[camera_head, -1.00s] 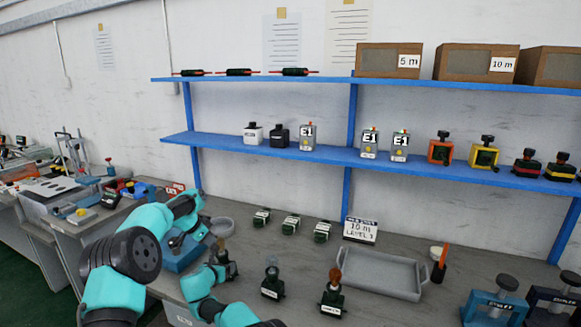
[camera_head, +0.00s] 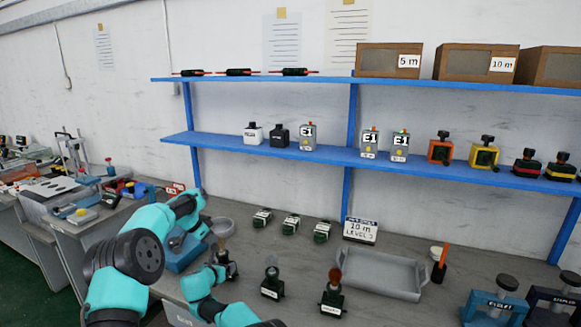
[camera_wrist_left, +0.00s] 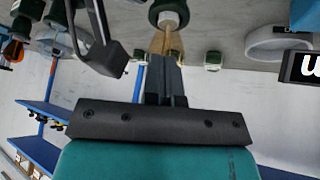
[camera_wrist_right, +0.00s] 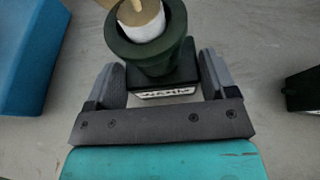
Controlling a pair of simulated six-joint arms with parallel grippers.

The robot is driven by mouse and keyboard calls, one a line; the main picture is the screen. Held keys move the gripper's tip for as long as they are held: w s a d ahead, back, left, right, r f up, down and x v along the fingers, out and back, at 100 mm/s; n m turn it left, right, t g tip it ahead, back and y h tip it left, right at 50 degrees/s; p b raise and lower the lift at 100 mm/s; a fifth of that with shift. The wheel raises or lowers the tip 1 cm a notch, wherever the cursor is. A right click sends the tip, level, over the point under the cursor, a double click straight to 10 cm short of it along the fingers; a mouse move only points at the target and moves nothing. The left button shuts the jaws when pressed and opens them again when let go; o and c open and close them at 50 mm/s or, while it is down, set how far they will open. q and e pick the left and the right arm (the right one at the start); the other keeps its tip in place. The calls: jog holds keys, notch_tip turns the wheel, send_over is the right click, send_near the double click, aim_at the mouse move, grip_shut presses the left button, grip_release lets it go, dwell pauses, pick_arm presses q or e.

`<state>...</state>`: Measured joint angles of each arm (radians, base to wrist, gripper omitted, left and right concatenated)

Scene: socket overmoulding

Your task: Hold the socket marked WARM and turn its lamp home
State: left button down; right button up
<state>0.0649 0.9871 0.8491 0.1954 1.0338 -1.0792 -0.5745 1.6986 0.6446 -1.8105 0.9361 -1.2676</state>
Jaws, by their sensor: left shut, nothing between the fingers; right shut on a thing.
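The socket marked WARM is dark green with a black base, its label showing in the right wrist view (camera_wrist_right: 165,93). My right gripper (camera_wrist_right: 163,88) is shut on its base and holds it upright. A tan lamp with a white neck (camera_wrist_right: 146,22) sits in its mouth; I cannot tell how deep. In the left wrist view the lamp (camera_wrist_left: 163,42) lies just beyond the fingertips of my left gripper (camera_wrist_left: 165,62), which is shut and empty. In the head view the socket (camera_head: 229,269) is small and partly hidden by my arms; the left fingers are hard to make out.
Two more sockets with lamps stand to the right, one with a grey lamp (camera_head: 271,288) and one with a brown lamp (camera_head: 332,302). Several green sockets (camera_head: 291,224) lie behind. A grey tray (camera_head: 375,283) is further right. A blue block (camera_wrist_right: 28,50) stands close left.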

pick_arm(q)
jog(key=shift+w+a+f, duration=0.15)
jog(key=shift+w+a, duration=0.3)
jog(key=shift+w, duration=0.15)
dwell(0.7)
jog(key=shift+a, duration=0.15)
jog(key=shift+s+a, duration=0.15)
jog(key=shift+a, duration=0.1)
dwell(0.3)
notch_tip(320, 180, up, 6)
jog(key=shift+a, duration=0.3)
dwell(0.4)
jog(key=shift+n, duration=0.3)
